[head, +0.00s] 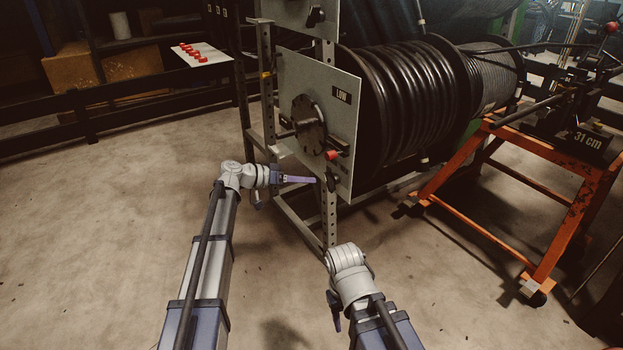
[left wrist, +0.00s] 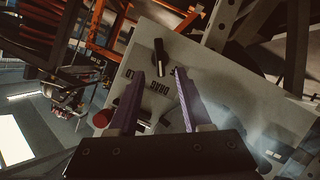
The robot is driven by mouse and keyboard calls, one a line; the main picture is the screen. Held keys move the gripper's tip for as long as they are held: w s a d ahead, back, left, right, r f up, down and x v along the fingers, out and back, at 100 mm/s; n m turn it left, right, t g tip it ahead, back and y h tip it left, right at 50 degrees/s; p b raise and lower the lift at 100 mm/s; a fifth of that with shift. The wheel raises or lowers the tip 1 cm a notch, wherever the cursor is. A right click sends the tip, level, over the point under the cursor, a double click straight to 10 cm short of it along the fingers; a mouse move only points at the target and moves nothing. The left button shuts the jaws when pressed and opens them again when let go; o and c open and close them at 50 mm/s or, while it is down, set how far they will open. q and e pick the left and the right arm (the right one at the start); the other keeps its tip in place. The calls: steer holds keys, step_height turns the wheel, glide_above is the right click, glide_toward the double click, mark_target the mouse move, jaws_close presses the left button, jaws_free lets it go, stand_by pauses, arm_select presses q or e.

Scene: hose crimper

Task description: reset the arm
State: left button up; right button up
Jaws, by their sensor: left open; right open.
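My left gripper (head: 312,181) is in front of the grey reel panel (head: 288,88) marked LOW in the head view. In the left wrist view its two purple fingers (left wrist: 160,74) stand apart with nothing between them. A black lever (left wrist: 161,56) on a panel shows just beyond and between the fingertips; I see no contact. My right gripper (head: 335,327) is low in the middle of the head view, pointing down over the floor. Its fingers are partly hidden by its own wrist, and I see nothing held.
A large black hose reel (head: 425,100) stands behind the panel. A red-tipped lever (head: 333,155) sticks out of the panel, near my left gripper. An orange stand (head: 455,215) with a machine marked 31 cm is at right. The floor at left is clear.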

arm_select(q)
steer(key=shift+s, duration=0.1)
steer(key=s+d+f+g+y+p, duration=0.2)
steer(key=s+d+g+y+p, duration=0.15)
steer(key=s, duration=0.65)
steer(key=s+d+f+g+y+p, duration=0.2)
steer(key=s+d+f+y+p, duration=0.15)
steer(key=s, duration=0.75)
steer(key=s+a+r+n+y+p, duration=0.1)
steer(key=s+a+r+y+p, duration=0.2)
steer(key=s, duration=0.5)
steer(key=s+a+n+y+p, duration=0.2)
steer(key=s+a+y, duration=0.15)
steer(key=s, duration=0.45)
step_height(320, 180, up, 37)
steer(key=p, duration=3.6)
steer(key=shift+w+d+f+y+p, duration=0.15)
steer(key=shift+w+d+y+p, duration=0.15)
steer(key=shift+d+y+p, duration=0.1)
steer(key=shift+a+g, duration=0.1)
steer(key=shift+g, duration=0.15)
